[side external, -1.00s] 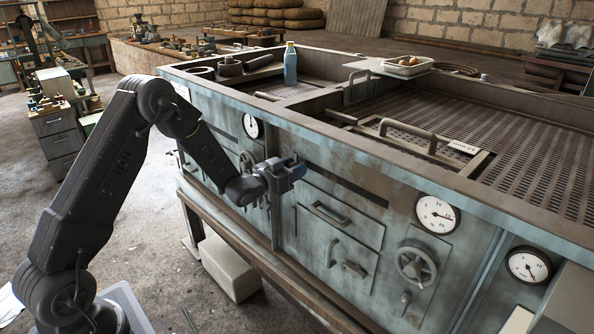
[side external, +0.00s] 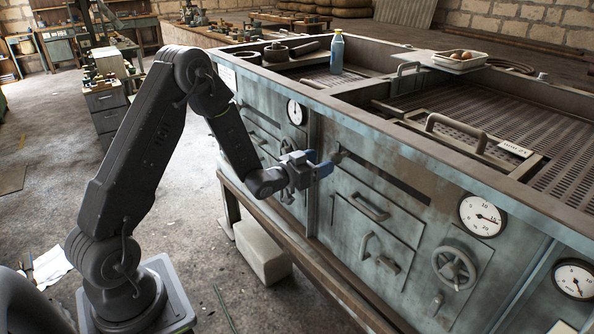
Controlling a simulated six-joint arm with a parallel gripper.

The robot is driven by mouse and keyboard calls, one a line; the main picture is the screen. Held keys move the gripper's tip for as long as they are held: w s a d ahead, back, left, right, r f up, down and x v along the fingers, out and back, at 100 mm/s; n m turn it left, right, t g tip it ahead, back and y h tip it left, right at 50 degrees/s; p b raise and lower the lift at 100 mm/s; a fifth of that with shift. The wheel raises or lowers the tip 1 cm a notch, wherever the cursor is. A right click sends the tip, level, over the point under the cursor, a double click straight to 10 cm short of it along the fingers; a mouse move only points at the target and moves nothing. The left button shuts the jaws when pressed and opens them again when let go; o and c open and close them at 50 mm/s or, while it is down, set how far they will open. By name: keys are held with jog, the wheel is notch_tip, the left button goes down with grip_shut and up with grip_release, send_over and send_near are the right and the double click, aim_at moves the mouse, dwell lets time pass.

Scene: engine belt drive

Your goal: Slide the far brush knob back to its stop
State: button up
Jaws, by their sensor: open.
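A small dark knob (side external: 338,157) sits at the left, far end of a dark horizontal slot (side external: 395,183) in the machine's worn blue-green front panel. I take it for the far brush knob, though it is small here. My gripper (side external: 322,163) has blue fingers spread apart, and nothing shows between them. It is just left of the knob, in front of the panel. A narrow gap seems to lie between the fingertips and the knob, but I cannot tell the depth.
Dials (side external: 482,216) and a handwheel (side external: 454,267) are farther right. The floor in front is mostly open.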

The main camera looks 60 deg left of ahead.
jog(key=s, duration=0.8)
jog(key=shift+s, duration=0.15)
jog(key=shift+r, duration=0.1)
jog(key=s+d+r+g+y, duration=0.25)
jog(key=d+r+g, duration=0.35)
jog(key=r, duration=0.3)
jog(key=s+d+r+g, duration=0.1)
jog(key=s+d+g, duration=0.1)
jog(key=s, duration=0.4)
jog(key=s+d+r+g+h, duration=0.1)
jog(key=s+d+r+g, duration=0.1)
jog(key=s, duration=0.5)
jog(key=s+d+r+g+h, duration=0.1)
jog(key=s+d+g, duration=0.1)
jog(key=s+d, duration=0.2)
jog(key=s, duration=0.3)
jog(key=shift+d+r, duration=0.2)
jog(key=shift+r, duration=0.1)
jog(key=shift+h, duration=0.25)
jog(key=shift+c, duration=0.4)
